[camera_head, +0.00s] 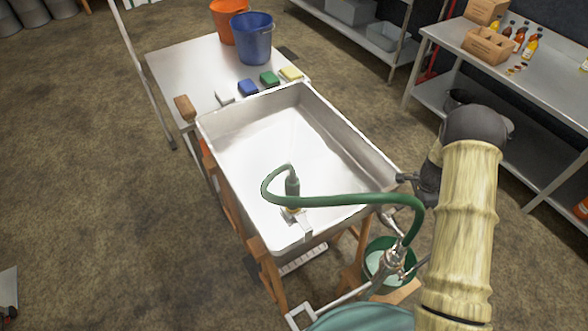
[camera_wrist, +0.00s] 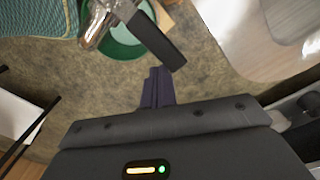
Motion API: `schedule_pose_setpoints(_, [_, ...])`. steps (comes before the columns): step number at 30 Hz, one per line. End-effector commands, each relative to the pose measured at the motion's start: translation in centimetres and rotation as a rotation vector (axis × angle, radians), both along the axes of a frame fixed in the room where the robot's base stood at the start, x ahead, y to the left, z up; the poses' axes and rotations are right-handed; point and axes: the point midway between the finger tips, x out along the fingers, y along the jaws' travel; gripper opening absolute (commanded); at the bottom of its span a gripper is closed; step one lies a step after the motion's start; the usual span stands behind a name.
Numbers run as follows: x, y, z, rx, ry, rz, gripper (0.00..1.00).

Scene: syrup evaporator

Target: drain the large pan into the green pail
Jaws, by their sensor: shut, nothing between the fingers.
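The large pan (camera_head: 228,165) is a pale metal rectangular tub on a wooden stand; I cannot tell how much liquid is in it. A green hose (camera_head: 340,200) rises from a fitting inside the pan, loops over the near right rim and goes down to a metal fitting (camera_head: 388,264) by the green pail (camera_head: 410,262). The pail stands on the floor below the rim and also shows in the wrist view (camera_wrist: 112,48), partly hidden by metal with a black handle (camera_wrist: 158,42). My gripper (camera_head: 402,179) is beside the pan's right rim.
A metal table (camera_head: 180,68) behind the pan holds a blue bucket (camera_head: 252,40), an orange bucket (camera_head: 222,16), sponges and brushes. A shelf bench (camera_head: 450,38) with bottles and cardboard boxes stands at the right.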

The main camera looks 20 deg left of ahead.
Motion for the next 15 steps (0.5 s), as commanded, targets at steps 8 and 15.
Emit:
schedule_pose_setpoints(8, [-0.3, -0.6, 2.4, 0.001, 0.000, -0.004, 0.00])
schedule_pose_setpoints(15, [-0.5, -1.0, 4.3, 0.000, -0.001, -0.005, 0.00])
